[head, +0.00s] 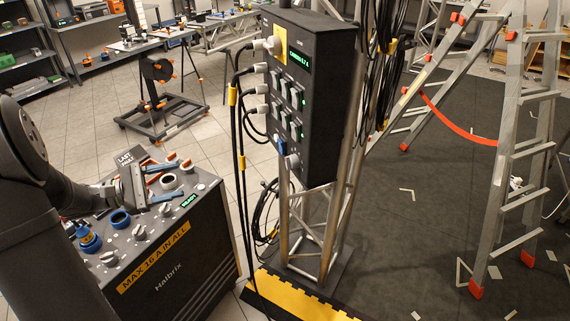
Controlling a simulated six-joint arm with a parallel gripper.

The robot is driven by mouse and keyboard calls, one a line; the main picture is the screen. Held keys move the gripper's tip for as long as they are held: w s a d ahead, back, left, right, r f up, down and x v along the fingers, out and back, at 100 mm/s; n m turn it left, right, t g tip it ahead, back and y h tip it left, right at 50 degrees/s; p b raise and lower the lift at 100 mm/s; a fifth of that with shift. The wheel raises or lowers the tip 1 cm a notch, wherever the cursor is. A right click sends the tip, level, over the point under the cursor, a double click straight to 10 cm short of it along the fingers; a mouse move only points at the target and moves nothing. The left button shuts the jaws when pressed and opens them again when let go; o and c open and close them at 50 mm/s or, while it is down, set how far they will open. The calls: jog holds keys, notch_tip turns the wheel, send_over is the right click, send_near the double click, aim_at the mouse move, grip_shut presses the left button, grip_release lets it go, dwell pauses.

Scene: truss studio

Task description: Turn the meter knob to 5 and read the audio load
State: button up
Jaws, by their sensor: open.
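My gripper (176,182) is open over the far part of the dark cart's top (150,254), at the left of the head view. Its two bluish fingers point right, with a pale round fitting (168,181) showing between them; I cannot tell whether they touch it. Several grey knobs, one of them the near knob (140,233), stand on the cart top. The tall black power box (327,100) has a small green display (299,57), too small to read surely, and a grey round fitting (293,162) low on its front. No knob is clearly marked as the meter's.
Blue sockets (120,218) and a green READY display (188,201) share the cart top. Black cables (240,135) hang from the power box's left side. A metal truss (340,215) stands behind it, and a ladder (508,150) at right. Dark floor between is mostly open.

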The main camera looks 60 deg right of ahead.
aim_at(293, 162)
jog(key=s+d+f+n, duration=0.1)
jog(key=s+d+n, duration=0.2)
jog(key=s+d, duration=0.6)
jog(key=s+d+f+n, duration=0.2)
jog(key=s+d+n, duration=0.2)
jog(key=s+d, duration=0.5)
jog(key=d, duration=0.4)
jog(key=shift+d, duration=0.4)
jog(key=shift+s, duration=0.1)
jog(key=c, duration=1)
